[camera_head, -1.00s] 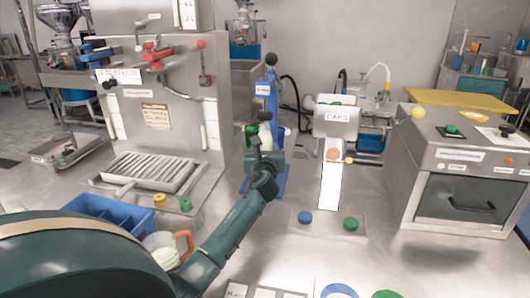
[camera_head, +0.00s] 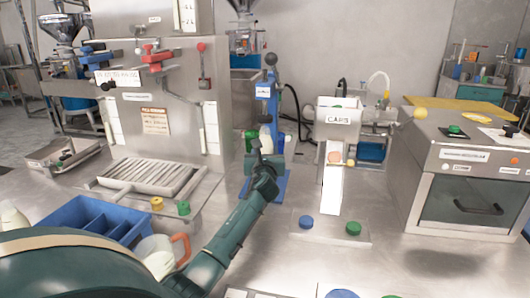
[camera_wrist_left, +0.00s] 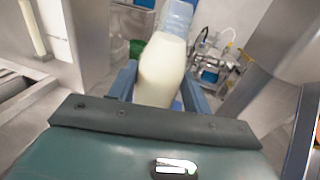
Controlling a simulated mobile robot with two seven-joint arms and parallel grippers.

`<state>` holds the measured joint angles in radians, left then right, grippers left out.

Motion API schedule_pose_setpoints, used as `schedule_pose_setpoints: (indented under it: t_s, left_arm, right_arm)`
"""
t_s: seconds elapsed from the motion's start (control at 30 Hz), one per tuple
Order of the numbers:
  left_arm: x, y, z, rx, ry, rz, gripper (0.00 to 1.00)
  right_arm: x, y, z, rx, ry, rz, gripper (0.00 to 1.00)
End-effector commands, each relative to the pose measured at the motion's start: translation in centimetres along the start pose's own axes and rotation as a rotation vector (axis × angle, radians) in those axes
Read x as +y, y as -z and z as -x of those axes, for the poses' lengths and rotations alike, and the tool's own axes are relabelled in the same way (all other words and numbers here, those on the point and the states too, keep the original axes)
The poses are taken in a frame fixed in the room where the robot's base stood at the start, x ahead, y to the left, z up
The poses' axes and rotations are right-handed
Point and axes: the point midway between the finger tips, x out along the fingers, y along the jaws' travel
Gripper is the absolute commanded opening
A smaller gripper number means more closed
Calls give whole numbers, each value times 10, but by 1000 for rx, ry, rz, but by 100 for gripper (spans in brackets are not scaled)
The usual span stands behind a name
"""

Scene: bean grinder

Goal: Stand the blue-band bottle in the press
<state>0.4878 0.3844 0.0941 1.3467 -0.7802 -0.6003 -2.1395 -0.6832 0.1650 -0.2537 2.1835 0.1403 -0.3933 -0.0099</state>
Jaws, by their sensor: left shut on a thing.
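My left gripper (camera_head: 264,152) is at the foot of the blue press (camera_head: 268,92), shut on a bottle. The bottle (camera_wrist_left: 163,68) has a cream-white body and stands out between the fingers in the left wrist view; a pale bit of it (camera_head: 265,136) shows above the gripper in the head view. Something blue is at its upper end in the wrist view; I cannot tell whether this is its band or part of the press. The bottle's base is hidden, so I cannot tell whether it rests on the press. My right gripper is not in view.
A blue divided crate (camera_head: 85,222) and a jug with an orange handle (camera_head: 160,252) are at the lower left. A caps dispenser (camera_head: 338,118) with a white chute stands right of the press, a steel oven (camera_head: 470,165) farther right. Bare steel counter lies in front.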

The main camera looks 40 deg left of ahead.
Motion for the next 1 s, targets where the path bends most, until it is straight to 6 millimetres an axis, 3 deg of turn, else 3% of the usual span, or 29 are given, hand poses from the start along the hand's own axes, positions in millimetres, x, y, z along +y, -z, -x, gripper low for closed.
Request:
schedule_pose_setpoints:
  t_s: [0.03, 0.07, 0.3, 0.57, 0.7, 1.0]
  left_arm:
    - [0, -1, 0, -1, 0, 0, 24]
    - [0, 0, 0, 0, 0, 0, 51]
    - [0, 0, 0, 0, 0, 0, 71]
    - [0, -2, 0, 0, 0, 1, 71]
    - [-1, -17, 0, -1, 1, 4, 71]
    - [0, -18, 63, 4, 2, -1, 71]
  right_arm:
    - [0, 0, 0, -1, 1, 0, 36]
    - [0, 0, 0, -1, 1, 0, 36]
    - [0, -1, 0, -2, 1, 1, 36]
    - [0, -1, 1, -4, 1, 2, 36]
    - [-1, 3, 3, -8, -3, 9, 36]
    - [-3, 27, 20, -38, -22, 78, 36]
